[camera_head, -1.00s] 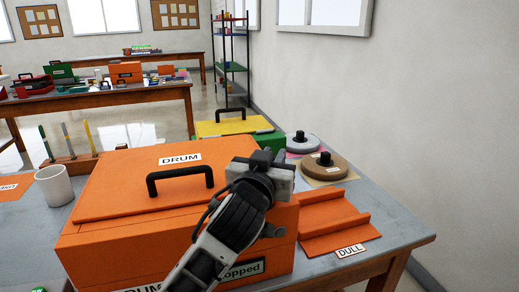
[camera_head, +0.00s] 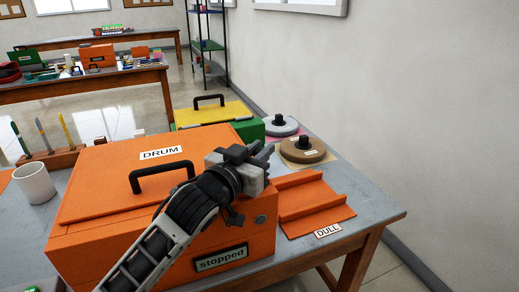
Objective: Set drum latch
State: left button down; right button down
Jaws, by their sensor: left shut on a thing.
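The orange box with the DRUM label (camera_head: 100,215) stands on the near grey table, its lid down and a black handle (camera_head: 162,174) on top. A plate reading "stopped" (camera_head: 220,257) is on its front, with a round grey disc (camera_head: 261,219) above and right of it. My left gripper (camera_head: 266,153) is at the lid's right edge, fingers pointing up and right. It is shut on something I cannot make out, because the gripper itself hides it. No latch can be told apart. My right gripper is not in view.
Right of the drum lie an orange tray labelled DULL (camera_head: 310,203), a brown disc (camera_head: 303,150) and a grey disc (camera_head: 281,126). A yellow-lidded green box (camera_head: 212,113) stands behind. A white mug (camera_head: 34,183) is at the left. A wall runs along the right.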

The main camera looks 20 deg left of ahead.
pick_arm(q)
jog(key=shift+f, duration=0.15)
jog(key=c, duration=1.3)
grip_release()
jog(key=shift+s, duration=0.1)
jog(key=p+v, duration=0.2)
jog(key=v, duration=1.4)
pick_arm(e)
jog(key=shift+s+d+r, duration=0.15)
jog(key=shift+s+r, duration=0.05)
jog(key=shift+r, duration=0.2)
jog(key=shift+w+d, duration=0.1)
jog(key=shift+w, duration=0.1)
